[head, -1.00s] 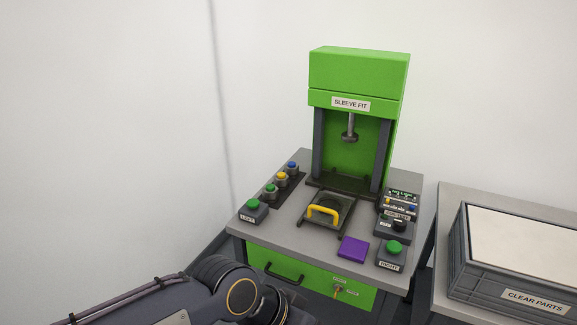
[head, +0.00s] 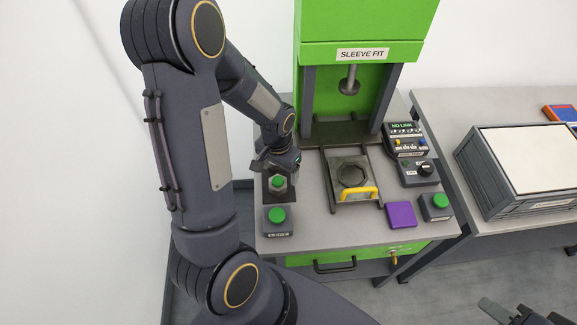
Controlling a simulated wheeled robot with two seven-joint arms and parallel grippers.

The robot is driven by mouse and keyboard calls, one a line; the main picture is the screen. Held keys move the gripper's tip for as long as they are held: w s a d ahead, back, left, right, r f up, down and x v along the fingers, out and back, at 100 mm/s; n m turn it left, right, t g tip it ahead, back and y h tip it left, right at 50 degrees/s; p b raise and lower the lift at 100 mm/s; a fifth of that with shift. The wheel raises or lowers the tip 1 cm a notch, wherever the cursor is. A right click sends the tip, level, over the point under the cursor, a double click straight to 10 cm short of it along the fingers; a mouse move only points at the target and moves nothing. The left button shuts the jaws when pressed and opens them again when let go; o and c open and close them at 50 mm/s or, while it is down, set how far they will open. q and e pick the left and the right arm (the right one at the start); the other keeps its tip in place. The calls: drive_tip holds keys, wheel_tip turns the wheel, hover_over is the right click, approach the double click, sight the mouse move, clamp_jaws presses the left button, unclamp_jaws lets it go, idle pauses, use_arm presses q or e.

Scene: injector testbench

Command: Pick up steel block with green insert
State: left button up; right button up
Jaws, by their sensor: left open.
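The steel block with the green insert (head: 278,184) stands on the dark rack strip (head: 285,196) at the left of the bench, behind the green push button (head: 277,214). My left gripper (head: 275,166) is open, pointing down just behind and above this block in the picture. Whether its fingers are around the block or apart from it I cannot tell. The blocks with yellow and blue inserts are hidden behind my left gripper and arm. Part of my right gripper (head: 510,314) shows at the bottom right edge, far from the block; its jaw state is unclear.
The green press (head: 360,54) stands at the back. Before it is a slide fixture (head: 350,173) with an empty pocket and yellow handle (head: 358,193). A purple pad (head: 401,214), right button box (head: 436,207) and control boxes lie right. A grey crate (head: 520,170) sits on the side table.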

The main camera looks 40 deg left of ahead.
sight(278, 179)
use_arm(q)
drive_tip(key=f+b, duration=0.1)
drive_tip(key=a+f+b, duration=0.1)
drive_tip(key=f, duration=0.1)
drive_tip(key=shift+f, duration=0.1)
drive_tip(key=shift+d+f+b, duration=0.15)
drive_tip(key=shift+f+b, duration=0.15)
drive_tip(key=shift+f, duration=0.25)
wheel_tip(278, 179, down, 4)
drive_tip(key=b, duration=0.3)
drive_tip(key=shift+f, duration=0.2)
drive_tip(key=shift+r, duration=0.1)
drive_tip(key=c, duration=1.4)
